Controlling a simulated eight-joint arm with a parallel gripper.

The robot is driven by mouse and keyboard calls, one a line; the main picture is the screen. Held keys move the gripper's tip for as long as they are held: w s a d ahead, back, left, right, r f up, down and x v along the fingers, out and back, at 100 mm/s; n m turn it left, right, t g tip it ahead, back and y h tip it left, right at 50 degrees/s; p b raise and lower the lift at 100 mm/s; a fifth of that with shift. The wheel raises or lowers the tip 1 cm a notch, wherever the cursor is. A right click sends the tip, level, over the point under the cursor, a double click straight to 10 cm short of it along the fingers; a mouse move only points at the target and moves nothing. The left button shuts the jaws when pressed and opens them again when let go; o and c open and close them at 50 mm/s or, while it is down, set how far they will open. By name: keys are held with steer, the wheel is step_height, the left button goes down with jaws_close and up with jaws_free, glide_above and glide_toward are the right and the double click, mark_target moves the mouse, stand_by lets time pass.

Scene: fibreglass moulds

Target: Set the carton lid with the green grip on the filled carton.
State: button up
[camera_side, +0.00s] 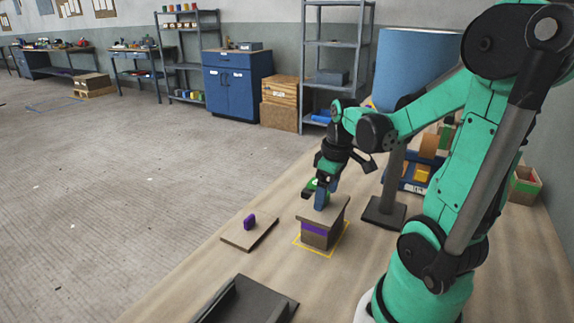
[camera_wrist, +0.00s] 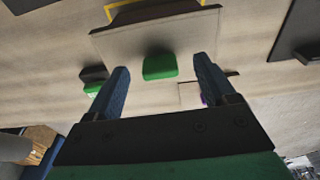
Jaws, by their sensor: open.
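The carton (camera_side: 319,241), brown with a purple band, stands on the bench inside a yellow outline. A flat brown lid (camera_side: 338,207) lies on top of it, a little wider than the carton. The wrist view shows this lid (camera_wrist: 125,40) with its green grip (camera_wrist: 160,67). My gripper (camera_side: 322,204) is over the lid, its blue fingers pointing down. In the wrist view my gripper (camera_wrist: 161,65) is open, one finger to each side of the green grip, with gaps between. The carton's contents are hidden by the lid.
Another flat lid (camera_side: 237,238) with a purple grip (camera_side: 249,222) lies on the bench left of the carton. A dark tray (camera_side: 262,303) is at the front. A dark stand base (camera_side: 384,212) and bins (camera_side: 422,174) are to the right. Bare bench lies between lid and tray.

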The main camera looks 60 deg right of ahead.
steer(key=shift+s+r, duration=0.15)
steer(key=shift+r, duration=1.15)
steer(key=shift+s+r, duration=0.15)
steer(key=shift+r, duration=1.1)
steer(key=shift+w+a+r, duration=0.15)
steer(key=shift+w+a, duration=0.05)
steer(key=shift+a, duration=0.05)
steer(key=w+a+t, duration=0.3)
steer(key=a, duration=0.5)
steer(key=w+a+t, duration=0.2)
steer(key=w+a, duration=0.1)
steer(key=a, duration=0.5)
steer(key=shift+w+t, duration=0.25)
steer(key=shift+t, duration=0.15)
